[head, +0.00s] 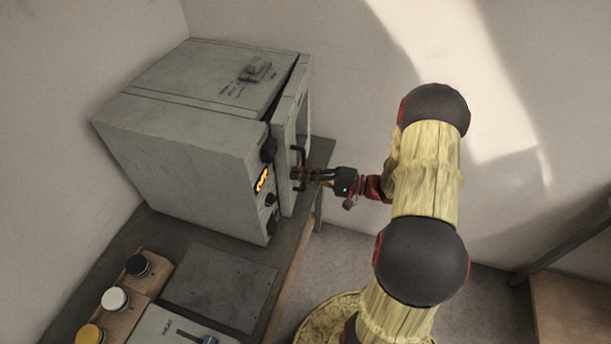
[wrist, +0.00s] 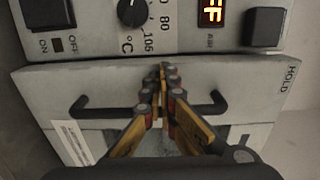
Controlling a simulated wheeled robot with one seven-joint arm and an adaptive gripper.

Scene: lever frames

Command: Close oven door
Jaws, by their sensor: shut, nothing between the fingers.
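The grey oven (head: 185,135) stands on a dark bench against the wall. Its door (head: 288,122) is on the right side of the body in the head view, with a narrow dark gap along the edge, so it looks slightly ajar. The black door handle (head: 298,158) also shows in the wrist view (wrist: 88,106) as a bar with its middle hidden behind my fingers. My gripper (head: 297,174) is at the door front by the handle. In the wrist view its fingertips (wrist: 163,78) are together and empty, over the door panel (wrist: 50,82); I cannot tell whether they touch it.
The control panel has a dial (wrist: 133,12) and a lit display (wrist: 211,12) beside the door. A flat grey plate (head: 220,287) and several coloured round knobs sit on the bench near the oven. Open floor lies to the right, with another table (head: 575,305) at the far right.

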